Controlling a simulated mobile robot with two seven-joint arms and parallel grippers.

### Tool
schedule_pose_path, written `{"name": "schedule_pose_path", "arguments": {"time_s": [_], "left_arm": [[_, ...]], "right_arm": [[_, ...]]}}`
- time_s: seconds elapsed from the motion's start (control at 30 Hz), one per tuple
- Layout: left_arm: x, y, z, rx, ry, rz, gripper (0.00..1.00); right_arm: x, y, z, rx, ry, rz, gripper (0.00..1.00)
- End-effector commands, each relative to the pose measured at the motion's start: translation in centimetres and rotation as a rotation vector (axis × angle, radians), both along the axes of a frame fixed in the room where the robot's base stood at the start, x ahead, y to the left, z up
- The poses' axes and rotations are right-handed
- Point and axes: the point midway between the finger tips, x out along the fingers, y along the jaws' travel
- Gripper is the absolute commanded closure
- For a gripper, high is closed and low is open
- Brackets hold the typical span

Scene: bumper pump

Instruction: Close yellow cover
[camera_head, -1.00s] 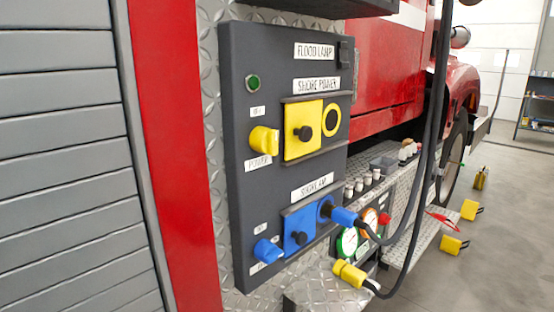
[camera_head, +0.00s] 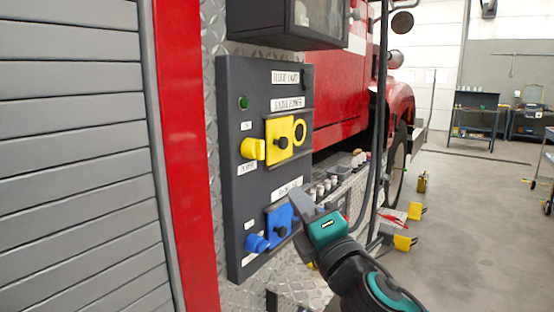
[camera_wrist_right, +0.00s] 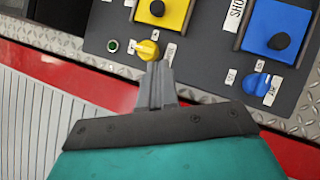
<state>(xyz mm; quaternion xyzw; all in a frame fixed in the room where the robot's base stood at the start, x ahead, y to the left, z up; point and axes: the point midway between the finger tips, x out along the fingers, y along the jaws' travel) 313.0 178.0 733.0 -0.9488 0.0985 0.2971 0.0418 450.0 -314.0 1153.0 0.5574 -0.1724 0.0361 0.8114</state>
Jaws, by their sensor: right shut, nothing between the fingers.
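The yellow cover (camera_head: 279,141) is a square plate with a black knob, on the upper part of the dark control panel (camera_head: 235,100). The round yellow socket (camera_head: 300,131) to its right is uncovered. My right gripper (camera_head: 300,204) is shut and empty, below and to the right of the yellow cover, in front of the blue cover's right side. It hides the blue socket area. In the right wrist view the shut fingers (camera_wrist_right: 158,75) overlap the yellow switch (camera_wrist_right: 147,49), and the yellow cover (camera_wrist_right: 176,14) is cut by the top edge. My left gripper is not in view.
The blue cover (camera_head: 279,221) and blue switch (camera_head: 257,243) sit low on the panel. A yellow switch (camera_head: 252,149) is left of the yellow cover. Black cables (camera_head: 379,130) hang to the right. A dark box (camera_head: 288,20) juts out above. Open floor lies to the right.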

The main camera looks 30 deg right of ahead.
Motion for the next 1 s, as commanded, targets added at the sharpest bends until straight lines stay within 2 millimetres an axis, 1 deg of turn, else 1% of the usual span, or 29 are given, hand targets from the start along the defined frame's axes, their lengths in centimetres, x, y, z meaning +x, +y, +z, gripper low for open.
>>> {"name": "schedule_pose_path", "arguments": {"time_s": [0.17, 0.67, 0.8, 1.0], "left_arm": [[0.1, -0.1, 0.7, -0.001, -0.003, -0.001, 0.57], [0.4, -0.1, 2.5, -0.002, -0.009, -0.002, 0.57], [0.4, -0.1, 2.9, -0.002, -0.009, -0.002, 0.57], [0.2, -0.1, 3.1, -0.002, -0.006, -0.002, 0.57]], "right_arm": [[1.7, -0.3, 0.7, 0.0, 0.0, -0.001, 1.0], [9.3, -1.4, 3.3, 0.003, 0.0, 0.0, 1.0], [10.3, -3.1, 4.2, 0.001, 0.003, -0.001, 1.0], [11.1, -4.2, 4.7, 0.003, 0.004, 0.0, 1.0]]}}
